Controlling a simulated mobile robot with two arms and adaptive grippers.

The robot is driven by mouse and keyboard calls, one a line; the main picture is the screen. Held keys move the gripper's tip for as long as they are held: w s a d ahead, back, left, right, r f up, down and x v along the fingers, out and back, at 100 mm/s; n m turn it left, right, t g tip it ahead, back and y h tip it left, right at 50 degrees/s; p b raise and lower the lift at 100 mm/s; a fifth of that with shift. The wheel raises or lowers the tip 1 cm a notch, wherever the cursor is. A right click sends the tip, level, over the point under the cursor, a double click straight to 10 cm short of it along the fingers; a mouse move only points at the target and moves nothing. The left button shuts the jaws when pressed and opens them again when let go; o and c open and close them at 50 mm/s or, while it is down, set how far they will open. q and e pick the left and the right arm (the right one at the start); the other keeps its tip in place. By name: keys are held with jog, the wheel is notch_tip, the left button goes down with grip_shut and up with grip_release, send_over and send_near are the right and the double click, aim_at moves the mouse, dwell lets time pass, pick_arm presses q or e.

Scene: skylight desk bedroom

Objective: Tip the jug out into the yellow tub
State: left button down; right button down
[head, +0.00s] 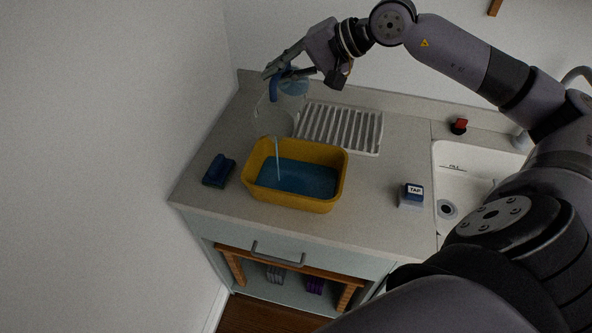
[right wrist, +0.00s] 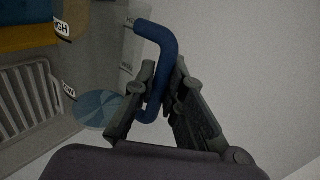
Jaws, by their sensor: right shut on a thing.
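My right gripper (head: 285,73) is shut on the blue handle (head: 273,88) of the clear jug (head: 273,115). The handle also shows between the fingers in the right wrist view (right wrist: 160,50). The jug is held tilted above the counter, its mouth toward the yellow tub (head: 335,180) and a round blue patch at its raised end. A thin pale stream (head: 277,160) falls inside the tub's left part. Blue liquid (head: 305,179) covers the tub's floor. How much is left in the jug I cannot tell. My left gripper is out of view.
A white drying rack (head: 340,128) lies behind the tub. A dark blue block (head: 218,170) sits left of it. A small block marked TAP (head: 411,196) and the white sink (head: 460,170) are to the right. The counter between tub and TAP block is clear.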

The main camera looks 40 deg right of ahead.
dwell(0.4)
jog(key=shift+w+d+f+m+g+y, duration=0.2)
jog(key=shift+w+d+f+m+y, duration=0.1)
jog(key=shift+w+d, duration=0.15)
jog(key=shift+w+d+f+m+g+y, duration=0.25)
jog(key=shift+w+d+m+y, duration=0.1)
jog(key=shift+d, duration=0.1)
jog(key=shift+f, duration=0.1)
jog(key=shift+w+d+f+m+g+y, duration=0.5)
jog(key=shift+w+d+f+y, duration=0.2)
jog(key=shift+d+f, duration=0.2)
jog(key=shift+r, duration=0.1)
jog(key=shift+a, duration=0.1)
